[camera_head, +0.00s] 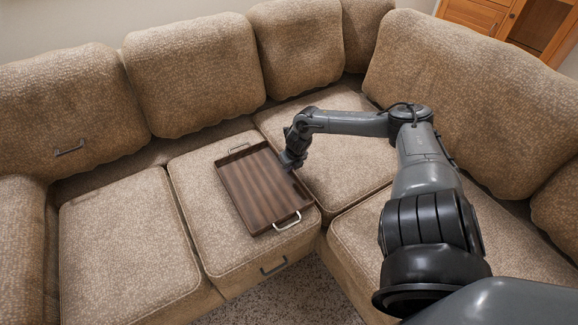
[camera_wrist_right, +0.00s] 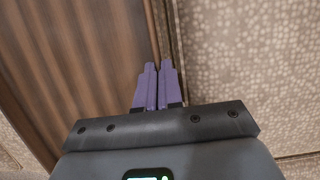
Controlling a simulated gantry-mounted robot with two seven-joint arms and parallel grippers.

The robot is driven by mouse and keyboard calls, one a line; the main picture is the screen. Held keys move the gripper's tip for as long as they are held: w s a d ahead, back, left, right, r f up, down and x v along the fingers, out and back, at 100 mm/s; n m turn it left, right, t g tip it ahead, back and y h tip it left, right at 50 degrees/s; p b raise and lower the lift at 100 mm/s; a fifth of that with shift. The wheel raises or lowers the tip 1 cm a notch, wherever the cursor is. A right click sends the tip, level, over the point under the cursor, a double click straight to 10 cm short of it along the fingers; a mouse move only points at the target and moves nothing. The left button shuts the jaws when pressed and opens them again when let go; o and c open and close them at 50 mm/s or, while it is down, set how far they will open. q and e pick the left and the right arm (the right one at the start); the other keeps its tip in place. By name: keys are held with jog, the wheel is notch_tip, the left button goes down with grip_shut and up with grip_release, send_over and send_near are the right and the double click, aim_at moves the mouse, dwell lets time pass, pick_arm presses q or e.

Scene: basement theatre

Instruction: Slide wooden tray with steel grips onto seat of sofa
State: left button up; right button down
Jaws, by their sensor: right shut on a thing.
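The wooden tray (camera_head: 252,188) is dark brown and empty, and lies on the middle seat cushion of the tan sofa (camera_head: 130,235). Its near steel grip (camera_head: 288,221) stands out over the cushion's front part; the far steel grip (camera_head: 239,148) faces the backrest. My right gripper (camera_head: 290,166) is at the tray's right side wall. In the right wrist view, its purple fingers (camera_wrist_right: 159,80) are close together on the edge of the tray (camera_wrist_right: 75,60), with tan upholstery to the right. The fingertips are small in the head view. My left gripper is out of view.
The sofa's back cushions (camera_head: 190,75) rise behind the tray. Its right section turns a corner toward me. A wooden cabinet (camera_head: 515,20) stands at top right. The left seat cushion is clear.

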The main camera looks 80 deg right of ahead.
jog(key=shift+s+d, duration=0.1)
jog(key=shift+s, duration=0.05)
jog(key=shift+s+d+p, duration=0.1)
jog(key=shift+d+p, duration=0.1)
jog(key=shift+p, duration=0.1)
jog(key=s+d+p, duration=0.2)
jog(key=s+d, duration=0.1)
jog(key=shift+d+r, duration=0.1)
jog(key=shift+d, duration=0.05)
jog(key=shift+s+d+p, duration=0.3)
jog(key=shift+s+d, duration=0.3)
jog(key=shift+d, duration=0.2)
jog(key=shift+s+d+p, duration=0.3)
jog(key=shift+s+d, duration=0.3)
jog(key=shift+d, duration=0.15)
jog(key=shift+s+d, duration=0.3)
jog(key=shift+d, duration=0.05)
